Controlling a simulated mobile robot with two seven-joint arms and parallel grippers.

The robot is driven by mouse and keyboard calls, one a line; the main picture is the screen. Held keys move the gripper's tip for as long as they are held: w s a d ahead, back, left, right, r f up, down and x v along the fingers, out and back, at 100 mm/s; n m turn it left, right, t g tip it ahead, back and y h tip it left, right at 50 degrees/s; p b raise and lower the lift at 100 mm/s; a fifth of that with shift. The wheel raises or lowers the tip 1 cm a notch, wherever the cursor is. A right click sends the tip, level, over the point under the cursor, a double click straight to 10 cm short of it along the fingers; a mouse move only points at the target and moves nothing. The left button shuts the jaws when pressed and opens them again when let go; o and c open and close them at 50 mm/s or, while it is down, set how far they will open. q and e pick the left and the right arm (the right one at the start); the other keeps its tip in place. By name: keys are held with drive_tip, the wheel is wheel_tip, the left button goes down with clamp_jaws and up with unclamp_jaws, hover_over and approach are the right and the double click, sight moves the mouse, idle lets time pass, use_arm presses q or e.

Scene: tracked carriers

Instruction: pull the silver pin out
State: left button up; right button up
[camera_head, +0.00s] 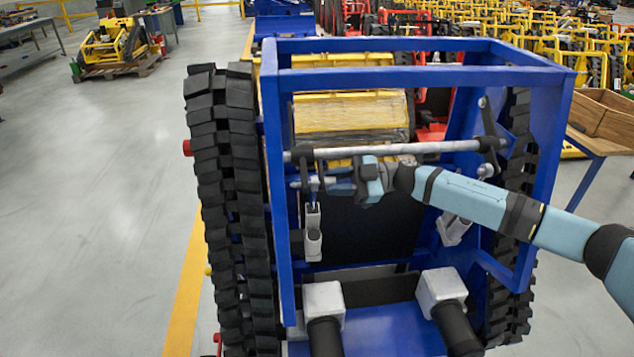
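A blue-framed tracked carrier (420,78) stands in front of me, with a grey bar (420,148) across its frame. A short silver pin (301,184) shows at the left of the frame, just below the bar's left end and above a grey-white latch-like part (313,235). My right gripper (328,184) reaches in from the right, below the bar, with its fingers pointing left at the pin. The fingers are at the pin's right side. Their small size and the overlap hide whether they grip it. My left gripper is not in view.
Black rubber tracks (225,190) flank the frame. A second grey-white part (453,228) is at the right. Two white blocks (324,300) with black grips stand at the front. A wooden box (605,115) is on a table to the right.

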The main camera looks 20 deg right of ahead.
clamp_jaws()
drive_tip(key=shift+d, duration=0.1)
drive_tip(key=v, duration=0.8)
idle(1.4)
drive_tip(key=shift+d, duration=0.2)
drive_tip(key=shift+v, duration=1.7)
unclamp_jaws()
drive_tip(key=c, duration=0.3)
